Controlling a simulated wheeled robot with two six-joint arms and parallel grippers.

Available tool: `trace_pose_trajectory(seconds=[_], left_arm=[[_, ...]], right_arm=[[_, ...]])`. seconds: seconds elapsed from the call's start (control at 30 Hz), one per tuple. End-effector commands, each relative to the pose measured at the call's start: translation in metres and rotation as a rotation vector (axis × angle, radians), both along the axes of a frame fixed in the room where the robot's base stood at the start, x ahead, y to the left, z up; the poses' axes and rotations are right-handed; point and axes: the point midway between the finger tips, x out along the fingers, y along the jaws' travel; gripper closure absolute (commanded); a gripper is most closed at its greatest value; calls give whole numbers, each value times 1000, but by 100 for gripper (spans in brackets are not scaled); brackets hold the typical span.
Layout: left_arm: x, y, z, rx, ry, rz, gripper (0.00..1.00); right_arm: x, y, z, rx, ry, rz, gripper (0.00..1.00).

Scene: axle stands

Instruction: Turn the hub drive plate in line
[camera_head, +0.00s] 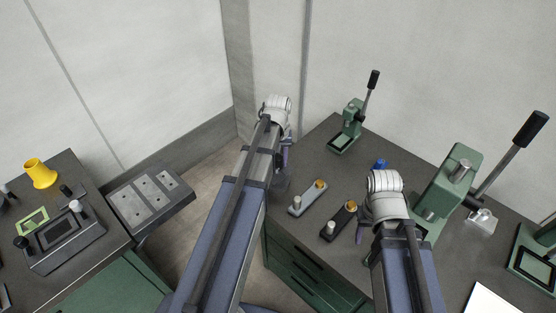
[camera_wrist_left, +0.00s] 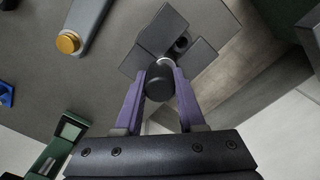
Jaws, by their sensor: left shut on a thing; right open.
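My left gripper (camera_head: 284,158) is at the left edge of the right-hand bench, and its arm hides most of what it holds in the head view. In the left wrist view, the purple fingers of my left gripper (camera_wrist_left: 159,88) are shut on a round black knob (camera_wrist_left: 160,84). Just beyond the knob is a dark grey, cross-like plate (camera_wrist_left: 158,38) with a round hole; I take it for the hub drive plate, but cannot tell how it joins the knob. My right gripper (camera_head: 361,232) is open over the bench, its fingers partly hidden by its wrist.
A grey bar (camera_head: 308,197) and a black bar (camera_head: 341,220), each with a brass cap and a silver post, lie between the arms. Green lever presses (camera_head: 352,117) (camera_head: 447,180) stand behind and right. A left bench (camera_head: 98,218) holds a yellow funnel (camera_head: 40,173).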

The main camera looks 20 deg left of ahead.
Motion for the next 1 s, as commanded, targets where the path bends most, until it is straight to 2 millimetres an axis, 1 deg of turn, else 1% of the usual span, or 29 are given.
trace_pose_trajectory(seconds=[0.4,0.43,0.5,0.67,0.7,1.0], left_arm=[[0,0,0,1,0,-10,100],[0,0,0,1,0,-10,59],[0,0,0,1,0,-10,51],[0,0,0,0,0,-8,33],[0,0,0,0,0,-8,31],[0,0,2,0,0,-7,31]], right_arm=[[0,0,0,0,0,0,50],[0,0,0,0,0,0,50],[0,0,0,0,0,0,50],[0,0,0,0,0,0,50],[0,0,0,0,0,0,50],[0,0,2,0,0,0,50]])
